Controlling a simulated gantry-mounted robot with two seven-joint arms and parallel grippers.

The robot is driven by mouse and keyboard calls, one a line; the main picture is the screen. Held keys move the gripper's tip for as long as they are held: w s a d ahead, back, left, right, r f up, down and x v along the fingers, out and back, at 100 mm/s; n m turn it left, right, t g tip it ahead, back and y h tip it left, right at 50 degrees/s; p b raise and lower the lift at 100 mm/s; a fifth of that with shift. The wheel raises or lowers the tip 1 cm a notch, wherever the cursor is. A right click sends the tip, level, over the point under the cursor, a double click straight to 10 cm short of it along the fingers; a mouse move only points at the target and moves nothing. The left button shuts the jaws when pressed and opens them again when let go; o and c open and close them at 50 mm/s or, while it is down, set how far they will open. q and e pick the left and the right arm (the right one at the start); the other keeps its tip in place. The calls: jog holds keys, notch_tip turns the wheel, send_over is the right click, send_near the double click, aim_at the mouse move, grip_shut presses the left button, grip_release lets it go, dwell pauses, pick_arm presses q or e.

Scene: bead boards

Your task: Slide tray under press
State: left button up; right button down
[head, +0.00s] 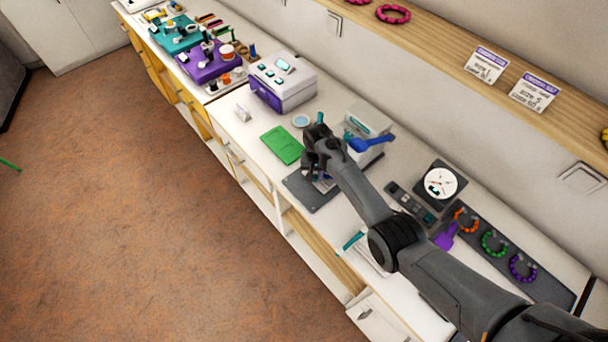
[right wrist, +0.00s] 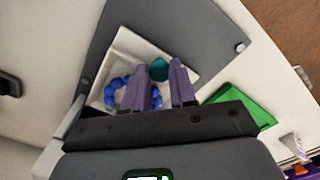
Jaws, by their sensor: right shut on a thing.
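The pale tray (right wrist: 127,45) lies on a dark grey plate (right wrist: 190,22) in the right wrist view, with a ring of blue beads (right wrist: 116,88) in it. A teal knob (right wrist: 158,68) shows at the tray between the purple fingers of my right gripper (right wrist: 160,80), which is shut on it. In the head view my right gripper (head: 318,160) is low over the grey plate (head: 307,194) and hides most of the tray. What seems to be the press, a pale grey block (head: 368,119) with a blue lever (head: 372,143), stands just behind and right of the gripper. My left gripper is not in view.
A green mat (head: 282,145) lies left of the plate. A white and purple machine (head: 283,82) stands farther left. A round dial (head: 440,183) and a dark board (head: 515,255) with bead rings are to the right. The counter's front edge is close to the plate.

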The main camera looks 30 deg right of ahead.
jog(key=c, duration=0.9)
grip_release()
jog(key=shift+r+p, duration=1.05)
jog(key=shift+r, duration=4.35)
